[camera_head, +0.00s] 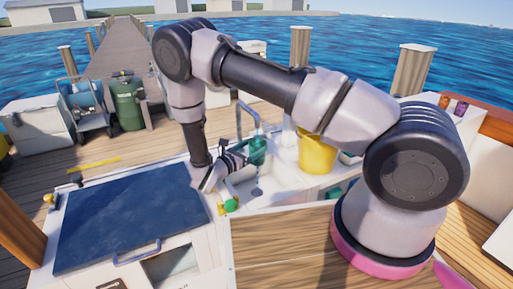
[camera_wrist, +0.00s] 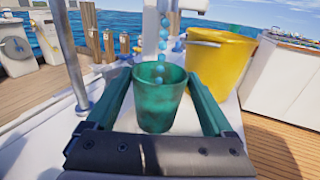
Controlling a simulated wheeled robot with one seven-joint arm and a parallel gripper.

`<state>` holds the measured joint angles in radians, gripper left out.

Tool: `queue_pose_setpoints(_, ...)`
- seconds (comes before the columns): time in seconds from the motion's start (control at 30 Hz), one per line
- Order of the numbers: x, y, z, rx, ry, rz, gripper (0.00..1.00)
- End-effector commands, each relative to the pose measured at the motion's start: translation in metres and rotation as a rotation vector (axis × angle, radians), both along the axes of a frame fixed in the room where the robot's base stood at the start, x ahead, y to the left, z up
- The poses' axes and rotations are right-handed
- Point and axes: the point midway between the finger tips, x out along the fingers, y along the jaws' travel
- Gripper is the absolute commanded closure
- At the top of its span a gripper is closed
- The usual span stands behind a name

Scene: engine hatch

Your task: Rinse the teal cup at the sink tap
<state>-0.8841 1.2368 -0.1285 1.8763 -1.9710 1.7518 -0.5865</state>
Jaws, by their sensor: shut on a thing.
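The teal cup (camera_wrist: 158,108) is upright between the two fingers of my gripper (camera_wrist: 157,100) in the wrist view. My gripper is shut on it. In the head view the cup (camera_head: 258,152) is held above the sink basin (camera_head: 243,190), under the tap (camera_head: 248,113). In the wrist view a string of blue water drops (camera_wrist: 162,45) falls from the tap (camera_wrist: 166,8) into the cup's open mouth. The cup's bottom inside is hidden.
A yellow bucket (camera_head: 317,154) stands right of the sink; it also shows in the wrist view (camera_wrist: 216,62). A green knob (camera_head: 232,206) sits at the sink's front edge. A dark blue hatch (camera_head: 125,222) lies to the left.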

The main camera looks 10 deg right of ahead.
Motion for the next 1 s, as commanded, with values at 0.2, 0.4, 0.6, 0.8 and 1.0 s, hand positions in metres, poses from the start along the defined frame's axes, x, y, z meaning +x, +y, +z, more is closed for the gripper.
queue_pose_setpoints(0.2,0.000,0.000,0.000,0.000,0.000,0.000,0.69)
queue_pose_setpoints(0.4,0.000,0.000,0.000,0.000,0.000,0.000,0.69)
queue_pose_setpoints(0.6,0.003,-0.001,0.000,-0.001,-0.001,-0.001,0.69)
queue_pose_setpoints(0.8,0.010,-0.003,0.000,0.000,-0.001,0.000,0.70)
queue_pose_setpoints(1.0,0.012,-0.004,0.000,0.000,0.000,0.000,0.70)
